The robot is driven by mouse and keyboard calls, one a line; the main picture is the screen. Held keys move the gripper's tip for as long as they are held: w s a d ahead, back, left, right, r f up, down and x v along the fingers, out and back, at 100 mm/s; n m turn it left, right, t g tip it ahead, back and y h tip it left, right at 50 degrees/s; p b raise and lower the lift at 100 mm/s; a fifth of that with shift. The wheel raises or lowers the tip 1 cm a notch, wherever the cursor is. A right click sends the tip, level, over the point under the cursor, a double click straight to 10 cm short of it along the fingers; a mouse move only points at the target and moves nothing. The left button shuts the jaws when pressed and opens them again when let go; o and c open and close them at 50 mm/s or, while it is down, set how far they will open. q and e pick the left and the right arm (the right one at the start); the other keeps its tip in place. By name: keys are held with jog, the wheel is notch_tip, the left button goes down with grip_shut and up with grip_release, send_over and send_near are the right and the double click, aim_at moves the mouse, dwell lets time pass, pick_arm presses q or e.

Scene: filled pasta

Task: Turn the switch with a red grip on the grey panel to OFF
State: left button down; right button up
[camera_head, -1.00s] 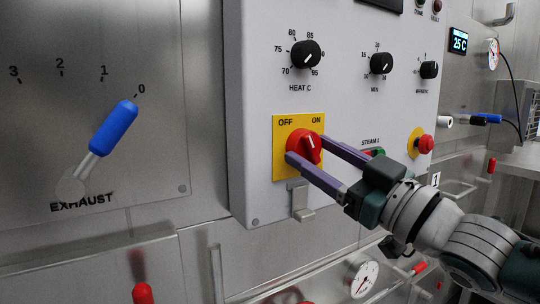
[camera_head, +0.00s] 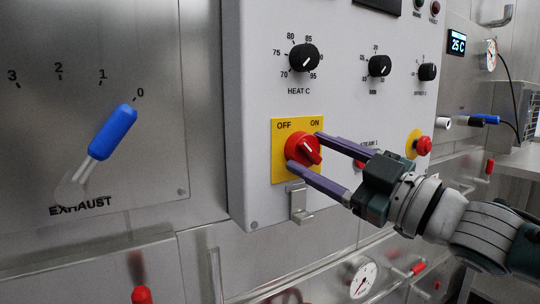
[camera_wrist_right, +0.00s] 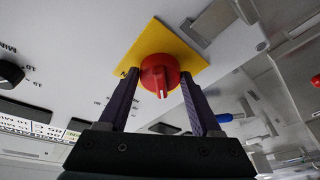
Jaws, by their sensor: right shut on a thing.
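The switch's red grip (camera_head: 303,149) sits on a yellow plate (camera_head: 282,176) marked OFF at upper left and ON at upper right. The plate is on the grey panel (camera_head: 262,60). In the right wrist view, the red grip (camera_wrist_right: 160,73) lies between the fingertips (camera_wrist_right: 160,82). My left gripper is not in view.
A metal hook (camera_head: 298,203) sticks out just below the plate. Black knobs, including HEAT C (camera_head: 303,57), are above. A red button (camera_head: 422,146) is to the right. A blue exhaust lever (camera_head: 112,132) is on the left wall.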

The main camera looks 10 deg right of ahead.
jog(key=o, duration=1.4)
jog(key=shift+c, duration=0.2)
jog(key=shift+s, duration=0.1)
jog(key=v, duration=0.9)
jog(key=shift+s+d, duration=0.2)
jog(key=shift+s, duration=0.1)
